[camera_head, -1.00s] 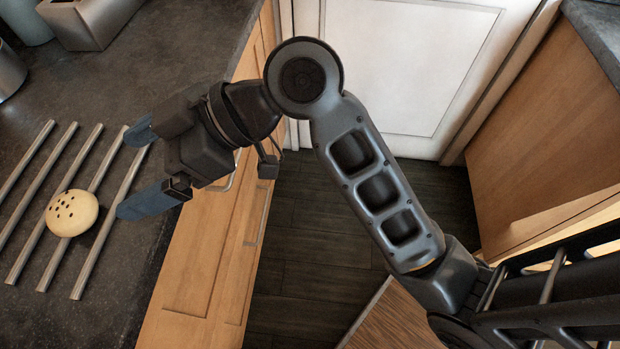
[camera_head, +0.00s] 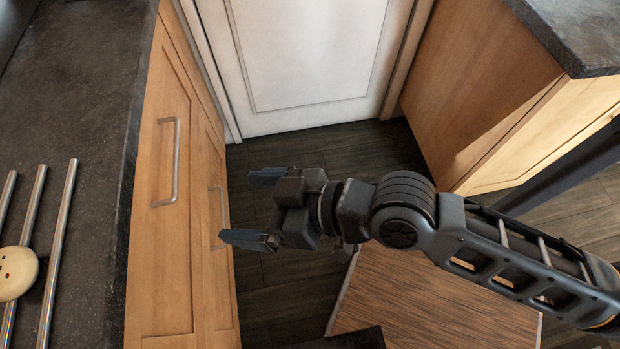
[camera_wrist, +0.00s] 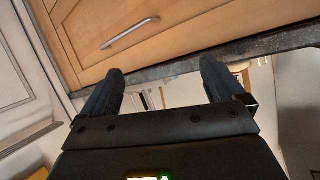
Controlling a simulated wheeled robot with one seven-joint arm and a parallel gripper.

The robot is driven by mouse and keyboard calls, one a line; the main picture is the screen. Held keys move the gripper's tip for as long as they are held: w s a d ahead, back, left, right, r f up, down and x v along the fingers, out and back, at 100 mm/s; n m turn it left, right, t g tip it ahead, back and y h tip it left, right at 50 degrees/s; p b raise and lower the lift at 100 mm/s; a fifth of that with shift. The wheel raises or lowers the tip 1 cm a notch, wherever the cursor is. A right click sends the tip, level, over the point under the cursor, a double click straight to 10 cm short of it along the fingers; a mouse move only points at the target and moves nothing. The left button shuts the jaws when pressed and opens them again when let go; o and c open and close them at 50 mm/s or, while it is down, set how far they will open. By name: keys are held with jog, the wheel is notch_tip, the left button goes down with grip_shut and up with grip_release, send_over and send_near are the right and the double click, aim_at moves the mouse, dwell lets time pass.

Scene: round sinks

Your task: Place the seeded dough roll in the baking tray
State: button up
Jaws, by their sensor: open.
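The seeded dough roll (camera_head: 16,271), round and pale with dark specks, sits at the left edge of the head view, partly cut off. It rests on or beside several metal bars on the dark counter. My gripper (camera_head: 246,208) is open and empty, over the floor right of the wooden drawers and well to the right of the roll. In the wrist view my gripper (camera_wrist: 160,88) shows two dark fingers spread apart with nothing between them. I see no baking tray that I can make out in these frames.
The dark counter (camera_head: 85,85) stands at left above wooden drawers with a metal handle (camera_head: 168,160). A white door (camera_head: 305,60) is at the back. A wooden cabinet (camera_head: 480,80) with a dark top stands at right. Dark floor (camera_head: 300,150) lies between.

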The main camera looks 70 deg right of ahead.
jog(key=s+d+r+h, duration=0.1)
jog(key=s+d+r, duration=0.1)
jog(key=s, duration=0.5)
jog(key=s+d+r+t+h, duration=0.1)
jog(key=s+d+r, duration=0.1)
jog(key=s, duration=0.5)
jog(key=shift+s+d+r+t+h, duration=0.3)
jog(key=shift+s+d+h, duration=0.1)
jog(key=shift+d, duration=0.3)
jog(key=shift+o, duration=0.3)
jog(key=shift+s+r, duration=0.35)
jog(key=shift+s, duration=0.05)
